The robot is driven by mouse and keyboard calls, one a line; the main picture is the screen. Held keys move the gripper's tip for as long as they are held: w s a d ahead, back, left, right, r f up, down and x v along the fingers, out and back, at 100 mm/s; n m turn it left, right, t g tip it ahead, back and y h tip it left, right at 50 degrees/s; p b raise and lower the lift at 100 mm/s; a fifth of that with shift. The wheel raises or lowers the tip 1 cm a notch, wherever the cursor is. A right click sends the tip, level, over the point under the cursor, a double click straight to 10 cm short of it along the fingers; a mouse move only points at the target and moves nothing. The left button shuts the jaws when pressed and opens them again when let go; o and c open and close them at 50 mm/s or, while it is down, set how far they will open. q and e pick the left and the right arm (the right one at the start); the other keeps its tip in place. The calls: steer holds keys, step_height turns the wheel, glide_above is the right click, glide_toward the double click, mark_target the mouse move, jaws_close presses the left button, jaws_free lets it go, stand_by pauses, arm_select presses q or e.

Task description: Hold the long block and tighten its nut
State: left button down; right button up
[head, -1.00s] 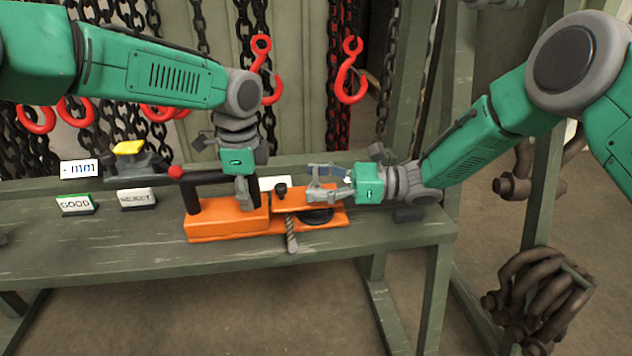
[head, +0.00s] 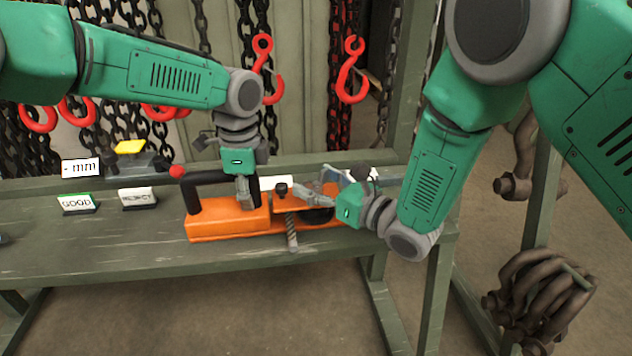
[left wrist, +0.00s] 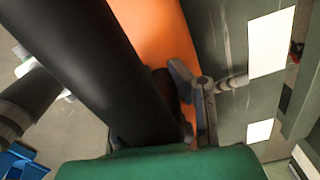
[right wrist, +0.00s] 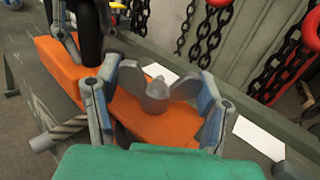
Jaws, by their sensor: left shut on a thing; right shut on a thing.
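The long orange block (head: 215,229) lies along the bench, with a black handle (head: 191,196) arched over its left part. My left gripper (head: 245,195) comes down on the handle's right leg and is shut on it; the left wrist view shows the black bar (left wrist: 95,60) between the fingers, the left finger mostly hidden. A grey winged nut (right wrist: 158,92) stands on the block's right part in the right wrist view. My right gripper (right wrist: 158,100) has a finger on either side of it and is shut on its wings. In the head view this nut is hard to make out.
The bench (head: 110,250) carries a GOOD sign (head: 76,203), a REJECT sign (head: 138,198) and a "mm" card (head: 81,168) at left. A drill-like rod (head: 291,232) sticks out from the block's front. Chains and red hooks (head: 351,70) hang behind.

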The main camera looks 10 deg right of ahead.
steer(key=shift+r+h, duration=0.1)
steer(key=shift+h, duration=0.2)
steer(key=o, duration=1.2)
steer(key=shift+m, duration=0.3)
steer(key=shift+c, duration=0.2)
steer(key=shift+d, duration=0.1)
steer(key=v, duration=1.1)
steer(key=shift+s+d+f, duration=0.2)
steer(key=shift+s+f, duration=0.1)
steer(key=shift+s, duration=0.05)
